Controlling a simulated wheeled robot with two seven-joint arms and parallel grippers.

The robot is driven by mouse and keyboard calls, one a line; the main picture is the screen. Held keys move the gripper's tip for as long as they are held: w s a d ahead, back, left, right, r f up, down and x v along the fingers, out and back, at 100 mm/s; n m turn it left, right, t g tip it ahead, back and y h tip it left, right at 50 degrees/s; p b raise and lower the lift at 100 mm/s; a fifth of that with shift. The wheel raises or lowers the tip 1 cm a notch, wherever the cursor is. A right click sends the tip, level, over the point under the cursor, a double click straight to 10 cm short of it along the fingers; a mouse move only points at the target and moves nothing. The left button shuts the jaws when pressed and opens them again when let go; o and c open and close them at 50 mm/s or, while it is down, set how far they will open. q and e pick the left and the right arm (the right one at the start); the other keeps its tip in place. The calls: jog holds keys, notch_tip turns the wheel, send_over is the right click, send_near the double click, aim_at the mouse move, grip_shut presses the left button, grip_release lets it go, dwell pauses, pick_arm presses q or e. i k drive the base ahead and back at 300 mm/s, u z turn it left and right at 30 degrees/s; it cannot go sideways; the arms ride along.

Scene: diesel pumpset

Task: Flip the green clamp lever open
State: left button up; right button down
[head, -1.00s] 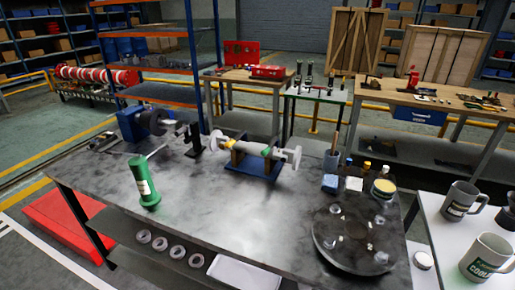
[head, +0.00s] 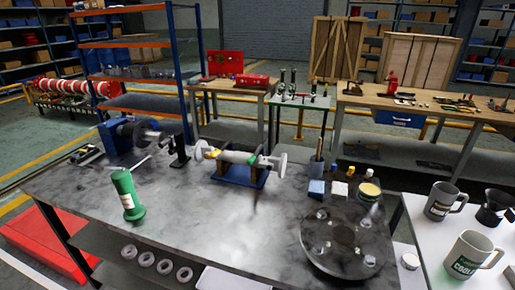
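A shaft with a round flange at each end rests across a blue cradle (head: 238,175) in the middle of the dark metal workbench (head: 200,215). A small green part (head: 252,160), which looks like the green clamp lever, sits on the shaft toward its right end. A yellow part (head: 212,153) is near the left end. The lever is too small to tell for sure whether it is open or shut. Neither of my grippers shows in the head view.
A green cylinder (head: 127,195) with a thin rod beside it stands at the bench's left. A blue machine (head: 115,135) is at the back left. A round dark plate (head: 347,242) lies at the right, with small containers behind it. Mugs (head: 475,255) stand on a white table. The bench's front middle is clear.

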aim_at(249, 162)
jog(key=k, duration=1.35)
jog(key=z, duration=0.3)
jog(key=i, duration=0.4)
jog(key=z, duration=0.65)
jog(key=i, duration=1)
jog(key=u, duration=0.35)
